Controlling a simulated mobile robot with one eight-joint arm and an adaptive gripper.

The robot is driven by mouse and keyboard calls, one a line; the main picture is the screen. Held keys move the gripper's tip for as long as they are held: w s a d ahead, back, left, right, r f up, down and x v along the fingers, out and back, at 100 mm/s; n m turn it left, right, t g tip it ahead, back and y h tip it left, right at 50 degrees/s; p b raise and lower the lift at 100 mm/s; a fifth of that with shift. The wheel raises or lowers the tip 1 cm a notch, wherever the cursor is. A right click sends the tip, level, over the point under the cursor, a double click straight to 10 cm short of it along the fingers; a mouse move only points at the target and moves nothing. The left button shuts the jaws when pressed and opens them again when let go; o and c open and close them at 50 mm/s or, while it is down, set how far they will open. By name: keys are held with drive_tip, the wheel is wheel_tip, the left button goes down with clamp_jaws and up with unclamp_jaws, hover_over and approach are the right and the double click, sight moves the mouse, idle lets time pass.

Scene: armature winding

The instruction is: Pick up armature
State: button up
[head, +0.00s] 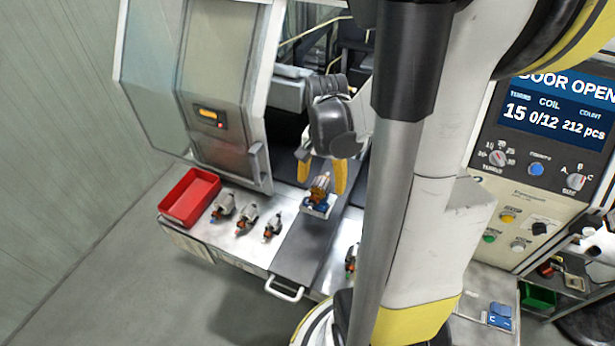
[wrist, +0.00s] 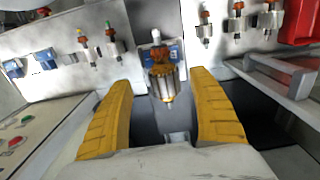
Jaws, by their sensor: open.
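An armature (head: 319,187) with copper windings stands in a small blue and white holder (head: 318,207) on the dark slide in front of the winding machine. My gripper (head: 321,178) is open, with its yellow fingers on either side of this armature in the head view. In the wrist view the armature (wrist: 163,80) lies ahead, between and slightly beyond the open yellow fingers (wrist: 167,100). I cannot tell whether the fingers touch it; a gap shows on both sides. Several other armatures (head: 247,219) lie on the metal table left of the slide.
A red tray (head: 190,197) stands at the table's left end. The machine's door (head: 222,90) rises behind the table, and a handle (head: 284,291) sticks out in front. The control panel (head: 556,130) at right reads door open. More armatures (wrist: 85,48) and blue holders (wrist: 44,59) show in the wrist view.

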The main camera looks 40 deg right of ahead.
sight(320, 183)
drive_tip(key=f, duration=0.2)
drive_tip(key=w+f, duration=0.1)
drive_tip(key=f, duration=0.1)
drive_tip(key=shift+d+f, duration=0.2)
drive_tip(key=shift+s, duration=0.1)
clamp_jaws()
